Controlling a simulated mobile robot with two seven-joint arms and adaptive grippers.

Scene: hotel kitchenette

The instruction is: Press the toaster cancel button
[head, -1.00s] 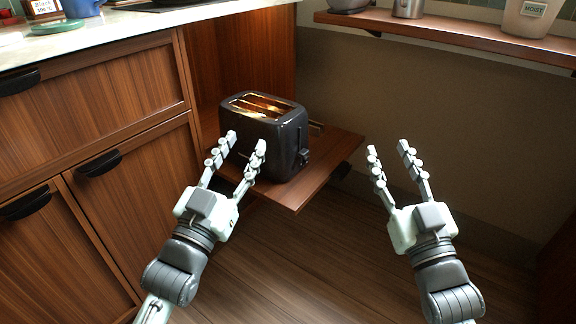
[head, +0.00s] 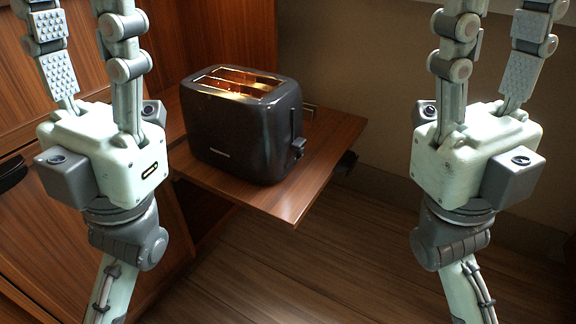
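A dark grey toaster (head: 238,135) stands upright on a pull-out wooden shelf (head: 285,205). Its two slots glow orange inside. A lever (head: 298,146) shows on its right end; I cannot make out the cancel button. My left gripper (head: 82,30) is raised close to the camera, left of the toaster and apart from it. My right gripper (head: 495,30) is raised on the right, well clear of the toaster. Both point up, their fingers spread and nothing visible between them; the fingertips run past the top edge of the picture.
Wooden cabinets (head: 20,120) with a dark handle (head: 12,172) stand on the left. A beige wall (head: 370,90) is behind the shelf. The wooden floor (head: 310,280) and the space between the toaster and my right gripper are clear.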

